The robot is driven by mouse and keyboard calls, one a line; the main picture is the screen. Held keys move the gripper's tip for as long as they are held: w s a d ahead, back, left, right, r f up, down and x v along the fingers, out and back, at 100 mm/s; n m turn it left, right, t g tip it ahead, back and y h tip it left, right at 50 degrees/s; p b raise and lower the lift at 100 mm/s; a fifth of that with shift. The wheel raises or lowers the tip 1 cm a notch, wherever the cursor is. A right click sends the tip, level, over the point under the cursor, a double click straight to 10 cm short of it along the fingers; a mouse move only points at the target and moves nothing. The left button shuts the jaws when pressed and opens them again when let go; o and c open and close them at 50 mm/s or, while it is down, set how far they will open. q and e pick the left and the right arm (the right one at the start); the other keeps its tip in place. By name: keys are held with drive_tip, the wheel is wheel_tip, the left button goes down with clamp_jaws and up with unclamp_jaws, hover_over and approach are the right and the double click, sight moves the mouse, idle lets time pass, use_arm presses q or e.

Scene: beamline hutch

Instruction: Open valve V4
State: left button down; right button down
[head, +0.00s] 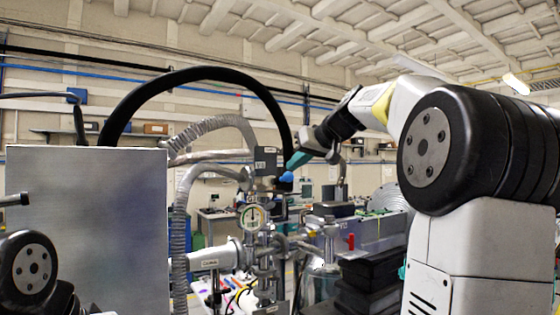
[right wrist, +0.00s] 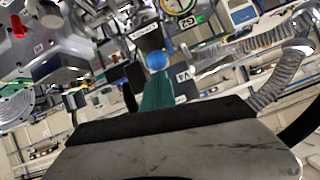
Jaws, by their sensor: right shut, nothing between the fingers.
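A valve with a blue ball-shaped knob (head: 286,177) stands at the upper part of the metal pipework, beside a dark plate (head: 264,160) with a small label I cannot read surely. In the right wrist view the blue knob (right wrist: 156,61) is just beyond my fingertips, and a tag reading V4 (right wrist: 183,75) is beside it. My right gripper (head: 297,161) has teal fingers, shut and empty, with the tips close to the knob. I cannot tell whether they touch it. The teal fingers also show in the right wrist view (right wrist: 157,94).
A round pressure gauge (head: 252,217) sits below the valve. Ribbed metal hoses (head: 180,220) and a thick black hose (head: 200,75) curve around the left side. A large grey panel (head: 85,230) stands at left. Dark blocks and equipment (head: 370,270) stand right of the pipework.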

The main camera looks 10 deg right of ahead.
drive_tip(key=shift+f, duration=0.45)
drive_tip(key=shift+r, duration=0.1)
